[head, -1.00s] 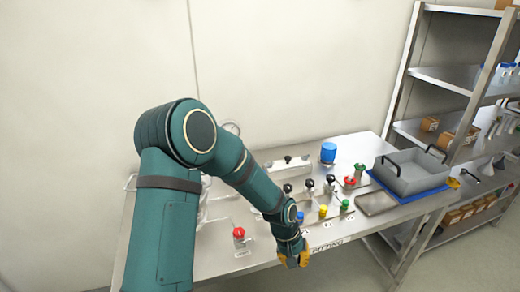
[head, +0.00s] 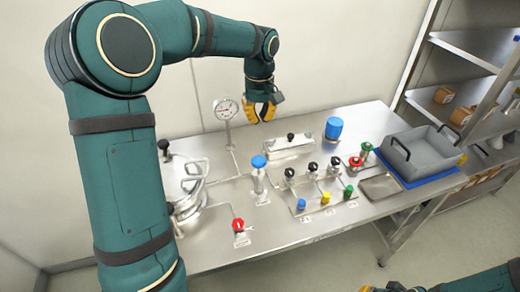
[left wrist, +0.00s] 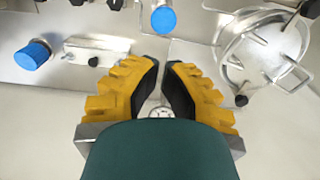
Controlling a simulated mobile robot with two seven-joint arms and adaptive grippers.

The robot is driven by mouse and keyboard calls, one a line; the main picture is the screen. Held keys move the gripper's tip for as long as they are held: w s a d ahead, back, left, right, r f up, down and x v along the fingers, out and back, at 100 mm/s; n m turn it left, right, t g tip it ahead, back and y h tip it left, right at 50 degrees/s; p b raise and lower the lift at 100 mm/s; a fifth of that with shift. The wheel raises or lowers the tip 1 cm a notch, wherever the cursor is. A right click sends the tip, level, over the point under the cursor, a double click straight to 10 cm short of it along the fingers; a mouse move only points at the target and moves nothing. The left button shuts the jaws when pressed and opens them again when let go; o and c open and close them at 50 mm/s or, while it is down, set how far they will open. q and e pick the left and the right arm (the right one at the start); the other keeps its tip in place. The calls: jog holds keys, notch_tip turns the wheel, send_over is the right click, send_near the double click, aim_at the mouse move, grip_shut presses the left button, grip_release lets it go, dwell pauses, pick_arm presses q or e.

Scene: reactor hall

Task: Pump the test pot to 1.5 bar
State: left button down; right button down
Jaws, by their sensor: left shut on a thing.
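The metal test pot (head: 187,216) with its clamped lid stands at the bench's left, partly behind my left arm; it also shows in the left wrist view (left wrist: 262,50). The round gauge (head: 226,108) stands on a post behind it; its reading is too small to make out. A blue-topped upright fitting (head: 258,163) stands right of the pot. My left gripper (head: 263,118) is above the back of the bench, right of the gauge, nearly closed. A small pale round thing (left wrist: 160,112) shows between its fingers; I cannot tell whether it is held.
A red valve (head: 238,225) sits at the front. Several black-knobbed valves and coloured caps stand on a plate (head: 313,205). A blue canister (head: 334,128), a grey tub (head: 420,152) and a shelf rack stand to the right. My right arm (head: 490,280) shows at the lower right.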

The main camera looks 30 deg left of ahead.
aim_at(260, 158)
pick_arm(q)
notch_tip(260, 158, down, 14)
jog(key=shift+f, duration=0.1)
dwell(0.6)
